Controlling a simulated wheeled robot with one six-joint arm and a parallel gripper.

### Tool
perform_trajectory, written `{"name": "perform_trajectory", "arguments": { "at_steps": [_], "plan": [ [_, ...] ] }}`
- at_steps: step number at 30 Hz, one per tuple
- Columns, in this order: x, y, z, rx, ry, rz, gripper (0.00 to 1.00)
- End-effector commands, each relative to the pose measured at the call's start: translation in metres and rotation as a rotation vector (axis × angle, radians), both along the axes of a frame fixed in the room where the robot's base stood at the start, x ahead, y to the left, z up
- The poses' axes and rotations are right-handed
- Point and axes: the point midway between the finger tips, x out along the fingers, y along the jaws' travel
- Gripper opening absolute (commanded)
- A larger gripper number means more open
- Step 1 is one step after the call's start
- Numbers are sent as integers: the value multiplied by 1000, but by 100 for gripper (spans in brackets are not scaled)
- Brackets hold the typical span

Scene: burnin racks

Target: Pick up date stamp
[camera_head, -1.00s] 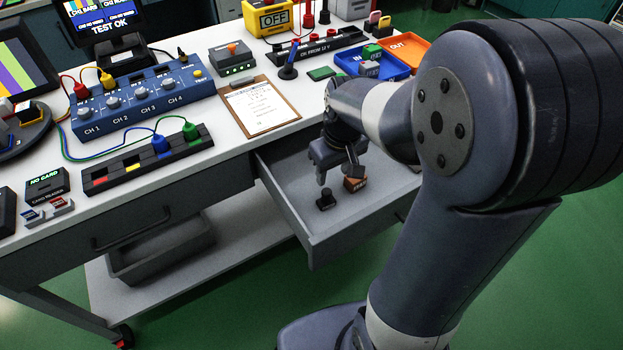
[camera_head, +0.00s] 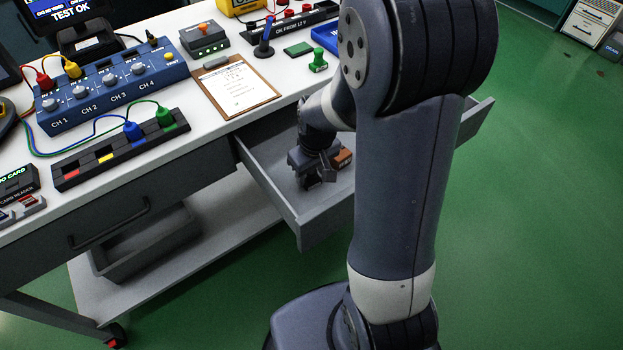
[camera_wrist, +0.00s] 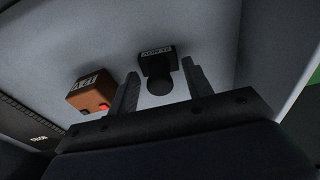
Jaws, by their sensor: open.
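In the wrist view my gripper (camera_wrist: 160,83) is open, with one finger on each side of the black stamp. I cannot tell whether either finger touches it. In the head view my gripper (camera_head: 309,181) is low inside the drawer, and I cannot pick out the stamp behind it.
A brown labelled block (camera_wrist: 91,93) lies left of the fingers; it also shows in the head view (camera_head: 342,158). The drawer's front wall (camera_head: 325,226) is close by. A clipboard (camera_head: 237,90) and green stamp (camera_head: 318,62) are on the bench above.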

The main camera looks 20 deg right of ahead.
Motion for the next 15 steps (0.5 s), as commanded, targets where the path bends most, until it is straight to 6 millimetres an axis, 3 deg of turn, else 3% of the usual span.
{"name": "perform_trajectory", "arguments": {
  "at_steps": [6, 15],
  "plan": [
    [0, 0, 0, 0, -1, 0, 48],
    [0, 0, 0, 0, -1, 0, 24]
  ]
}}
